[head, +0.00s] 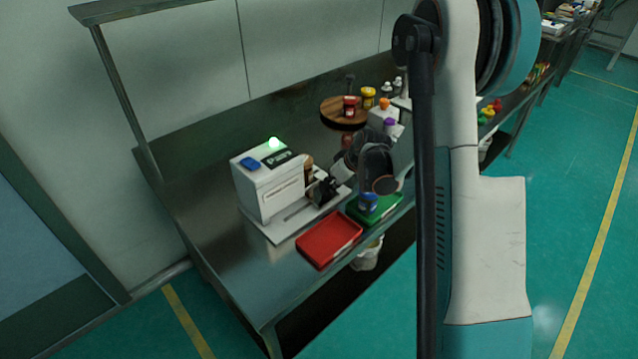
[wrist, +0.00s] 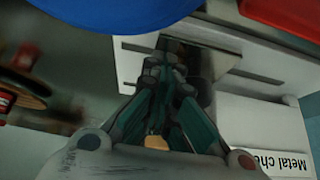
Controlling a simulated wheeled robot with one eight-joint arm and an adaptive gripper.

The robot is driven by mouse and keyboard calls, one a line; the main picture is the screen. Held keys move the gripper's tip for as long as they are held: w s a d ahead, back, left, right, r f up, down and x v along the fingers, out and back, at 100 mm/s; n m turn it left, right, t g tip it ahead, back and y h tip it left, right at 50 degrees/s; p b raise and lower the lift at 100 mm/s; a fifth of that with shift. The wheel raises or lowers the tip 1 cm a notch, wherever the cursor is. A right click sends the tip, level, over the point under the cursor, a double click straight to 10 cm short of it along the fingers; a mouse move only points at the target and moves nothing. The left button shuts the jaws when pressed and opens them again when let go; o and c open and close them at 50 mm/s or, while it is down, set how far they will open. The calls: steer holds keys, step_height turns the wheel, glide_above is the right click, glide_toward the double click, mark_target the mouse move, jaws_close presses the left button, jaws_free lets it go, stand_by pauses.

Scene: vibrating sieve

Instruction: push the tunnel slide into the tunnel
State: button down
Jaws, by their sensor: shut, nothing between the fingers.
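The white metal-checker machine (head: 270,188) stands on the steel bench with a lit green lamp on top. Its white slotted base plate (head: 292,216) runs out in front; the plate also shows in the wrist view (wrist: 140,58). The tunnel slide cannot be clearly told apart; dark parts at the plate and my fingers hide that area. My gripper (head: 326,190) is shut and empty, low over the plate beside the machine's right side. In the wrist view my gripper's fingertips (wrist: 165,62) meet in front of a dark recess in the plate. Contact cannot be told.
A red tray (head: 328,240) and a green tray (head: 388,212) lie at the bench's front edge. The bench's left end is clear.

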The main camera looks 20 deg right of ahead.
steer(key=shift+s+a+b, duration=0.2)
steer(key=shift+s+a, duration=0.35)
steer(key=shift+a, duration=0.95)
steer(key=shift+s+a+b, duration=0.25)
steer(key=shift+s+a, duration=0.25)
steer(key=shift+a, duration=0.95)
steer(key=shift+s+a+b, duration=0.2)
steer(key=shift+s+a, duration=0.35)
steer(key=shift+a, duration=0.95)
steer(key=shift+d, duration=0.15)
steer(key=shift+w+d, duration=0.2)
steer(key=shift+d, duration=0.25)
steer(key=p+v, duration=0.4)
steer(key=v, duration=0.5)
steer(key=shift+p, duration=0.3)
steer(key=shift+s, duration=0.1)
